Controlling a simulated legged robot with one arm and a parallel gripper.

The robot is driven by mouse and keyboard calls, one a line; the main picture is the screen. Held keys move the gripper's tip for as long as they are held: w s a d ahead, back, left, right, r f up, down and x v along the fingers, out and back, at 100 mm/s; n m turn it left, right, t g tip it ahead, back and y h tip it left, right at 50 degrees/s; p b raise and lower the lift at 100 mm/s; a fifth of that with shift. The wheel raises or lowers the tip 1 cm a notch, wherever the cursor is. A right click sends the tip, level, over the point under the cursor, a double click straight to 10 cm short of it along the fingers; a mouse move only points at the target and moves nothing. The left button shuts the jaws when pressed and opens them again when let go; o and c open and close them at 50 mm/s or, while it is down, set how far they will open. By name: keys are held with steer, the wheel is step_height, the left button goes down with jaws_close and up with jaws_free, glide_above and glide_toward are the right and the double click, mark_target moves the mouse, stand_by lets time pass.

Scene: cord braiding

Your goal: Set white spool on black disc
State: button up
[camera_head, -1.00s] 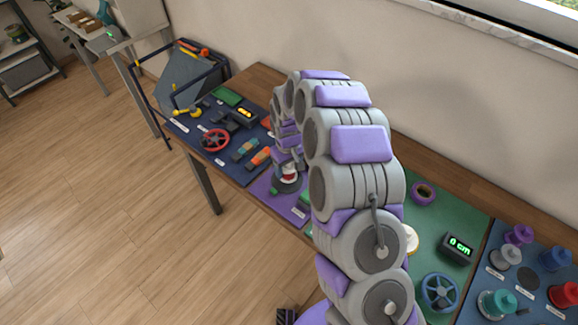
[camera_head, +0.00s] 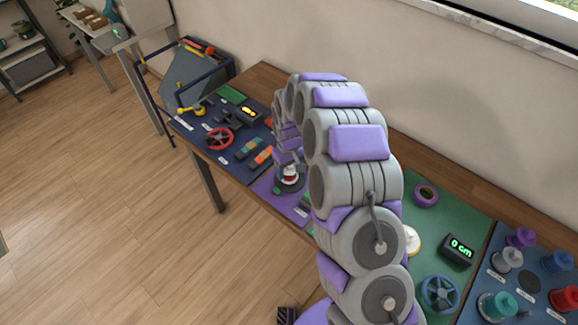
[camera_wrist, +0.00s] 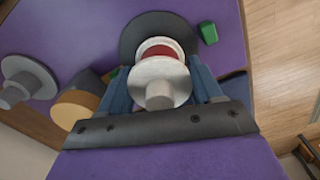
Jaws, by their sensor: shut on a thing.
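A white spool (camera_wrist: 154,90) with a red band (camera_wrist: 160,48) sits between the two blue-grey fingers of my gripper (camera_wrist: 161,88) in the wrist view. My gripper is shut on it. The black disc (camera_wrist: 138,24) lies on the purple mat (camera_wrist: 80,28) right behind the spool, and the spool covers part of it. In the head view the spool (camera_head: 290,171) shows over the black disc (camera_head: 292,184), below my gripper. I cannot tell whether the spool touches the disc. My arm hides part of the purple mat in the head view.
A green block (camera_wrist: 208,33) lies beside the disc. A grey spool (camera_wrist: 28,82) and a tan cylinder (camera_wrist: 78,110) stand to the left in the wrist view. A red handwheel (camera_head: 219,139) is on the blue mat. Several coloured spools stand on the right mat, around a dark disc (camera_head: 529,281).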

steer(key=shift+f, duration=0.45)
steer(key=shift+f, duration=0.1)
steer(key=o, duration=1.1)
steer(key=shift+c, duration=0.2)
steer(key=shift+r+p, duration=1.4)
steer(key=shift+r, duration=2.6)
